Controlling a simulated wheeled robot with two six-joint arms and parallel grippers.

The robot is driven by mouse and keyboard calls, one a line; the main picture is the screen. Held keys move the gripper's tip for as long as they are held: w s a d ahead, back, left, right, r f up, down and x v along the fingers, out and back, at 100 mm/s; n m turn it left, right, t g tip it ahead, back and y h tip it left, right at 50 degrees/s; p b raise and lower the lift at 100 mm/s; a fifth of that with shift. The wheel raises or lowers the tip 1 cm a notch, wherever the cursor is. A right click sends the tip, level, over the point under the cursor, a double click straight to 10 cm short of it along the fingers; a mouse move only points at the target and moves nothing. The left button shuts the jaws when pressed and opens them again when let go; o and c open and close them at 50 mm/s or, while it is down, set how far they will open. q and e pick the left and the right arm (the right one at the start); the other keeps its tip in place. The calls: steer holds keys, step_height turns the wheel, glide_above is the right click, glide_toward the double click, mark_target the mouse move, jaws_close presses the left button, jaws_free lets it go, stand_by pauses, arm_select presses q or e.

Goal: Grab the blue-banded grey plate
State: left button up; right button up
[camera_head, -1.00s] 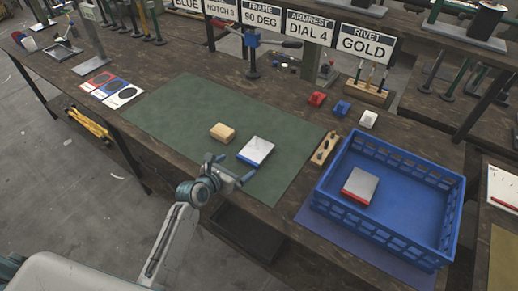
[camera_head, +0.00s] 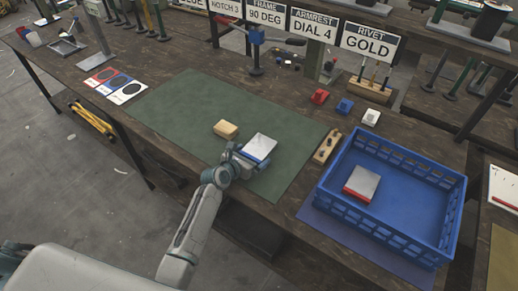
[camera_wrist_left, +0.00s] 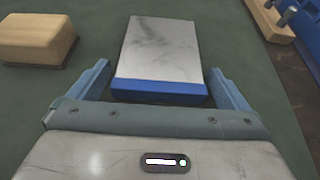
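The blue-banded grey plate (camera_head: 260,146) lies on the green mat (camera_head: 180,110), its blue band facing my left gripper. In the left wrist view the plate (camera_wrist_left: 160,50) sits between the fingers, with its blue-banded end just inside the fingertips. My left gripper (camera_head: 242,157) is open, and it also shows in the left wrist view (camera_wrist_left: 158,80). A gap shows between each finger and the plate, so neither finger touches it. My right gripper is not in view.
A tan block (camera_head: 226,129) lies on the mat left of the plate. A blue crate (camera_head: 455,215) at right holds a red-banded grey plate (camera_head: 361,184). A wooden peg block (camera_head: 327,146) stands between mat and crate. Small red, blue and white blocks lie behind.

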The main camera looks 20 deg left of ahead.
arm_select(q)
steer(key=c, duration=1.1)
steer(key=shift+r, duration=0.1)
steer(key=shift+c, duration=0.6)
